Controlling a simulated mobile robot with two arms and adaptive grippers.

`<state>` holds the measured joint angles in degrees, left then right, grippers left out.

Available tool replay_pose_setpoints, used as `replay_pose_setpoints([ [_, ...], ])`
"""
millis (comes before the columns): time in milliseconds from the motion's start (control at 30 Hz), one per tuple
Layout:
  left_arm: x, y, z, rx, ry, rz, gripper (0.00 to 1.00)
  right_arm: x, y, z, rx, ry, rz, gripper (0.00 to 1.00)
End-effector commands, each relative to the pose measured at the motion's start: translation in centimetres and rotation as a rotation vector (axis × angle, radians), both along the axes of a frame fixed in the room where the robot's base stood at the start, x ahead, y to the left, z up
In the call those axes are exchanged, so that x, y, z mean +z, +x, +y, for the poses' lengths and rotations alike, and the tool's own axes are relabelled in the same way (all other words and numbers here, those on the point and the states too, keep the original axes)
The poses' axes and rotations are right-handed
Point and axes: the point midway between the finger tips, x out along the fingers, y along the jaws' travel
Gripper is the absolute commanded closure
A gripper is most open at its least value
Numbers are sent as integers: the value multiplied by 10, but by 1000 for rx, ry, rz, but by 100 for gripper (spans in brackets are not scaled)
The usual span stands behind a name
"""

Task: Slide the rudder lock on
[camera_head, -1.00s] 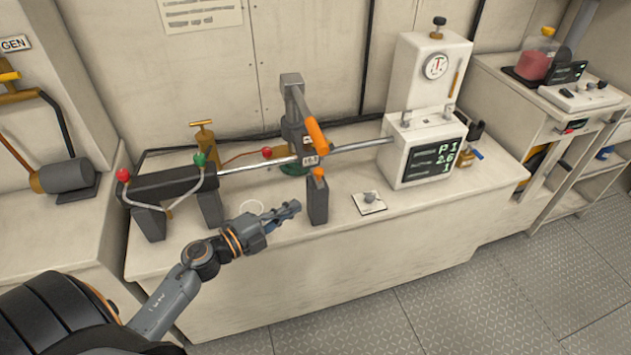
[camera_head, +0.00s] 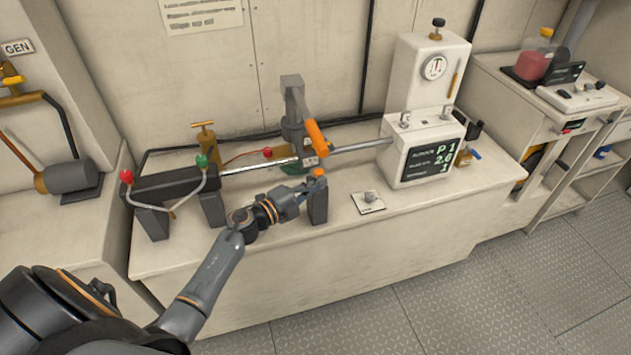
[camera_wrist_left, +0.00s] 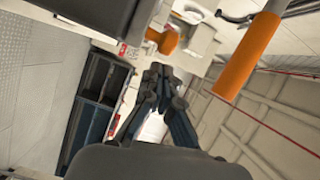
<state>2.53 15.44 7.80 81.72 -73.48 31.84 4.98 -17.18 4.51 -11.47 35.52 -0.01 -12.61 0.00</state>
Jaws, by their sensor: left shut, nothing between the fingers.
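A dark grey upright block (camera_head: 318,206) with an orange knob (camera_head: 318,172) on top stands near the bench's front edge; it may be the rudder lock, but I cannot tell for sure. The orange knob also shows in the left wrist view (camera_wrist_left: 164,42). My left gripper (camera_head: 304,190) is shut and empty, close beside the block's left side; contact is unclear. Its closed fingers show in the left wrist view (camera_wrist_left: 160,84). Behind the block, a steel rod (camera_head: 352,146) runs from a dark cylinder (camera_head: 168,184) toward the white gauge unit. My right gripper is out of view.
A grey post with an orange-handled lever (camera_head: 317,138) rises behind the block. The white gauge unit (camera_head: 408,158) stands right on the bench. A small plate with a knob (camera_head: 368,201) lies right of the block. The bench's front right (camera_head: 440,205) is clear.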

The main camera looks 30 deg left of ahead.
Motion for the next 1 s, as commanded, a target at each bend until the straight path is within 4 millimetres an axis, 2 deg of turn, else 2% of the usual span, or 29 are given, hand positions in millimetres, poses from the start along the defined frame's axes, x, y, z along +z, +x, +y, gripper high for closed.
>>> replay_pose_setpoints([
  [467,-1,4,6,0,-1,-1,100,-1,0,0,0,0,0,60],
  [733,-3,28,30,1,2,-1,100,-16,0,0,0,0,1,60],
  [1000,-1,29,33,4,-1,1,100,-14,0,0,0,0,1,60],
])
